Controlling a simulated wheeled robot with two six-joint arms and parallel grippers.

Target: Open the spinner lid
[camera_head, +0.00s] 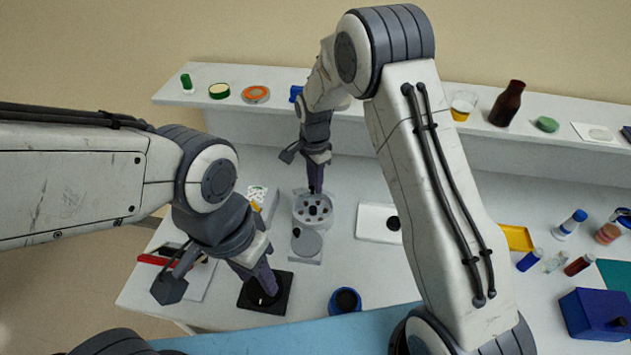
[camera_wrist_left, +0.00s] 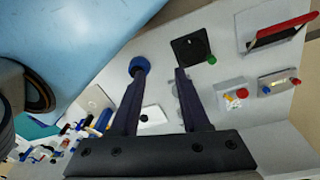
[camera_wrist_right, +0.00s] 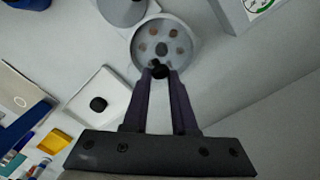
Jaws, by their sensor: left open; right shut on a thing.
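The spinner (camera_head: 299,217) is a pale grey round housing, and several holes show in its round top. In the right wrist view the spinner (camera_wrist_right: 178,24) shows brownish spots around a dark centre, with a hazy look as if under a see-through lid (camera_wrist_right: 172,34). My right gripper (camera_head: 316,190) points down at the spinner's far edge. In the right wrist view its fingertips (camera_wrist_right: 160,74) are closed on a small dark knob (camera_wrist_right: 158,69) at the rim. The lid looks flat on the housing. My left gripper (camera_head: 268,288) is open and empty above a black square pad (camera_head: 284,302).
A grey block with a round disc (camera_head: 306,243) adjoins the spinner in front. A white plate with a black knob (camera_head: 370,222) is to its right. A blue jar (camera_head: 345,300) stands at the front. A shelf (camera_head: 350,108) with several items runs behind.

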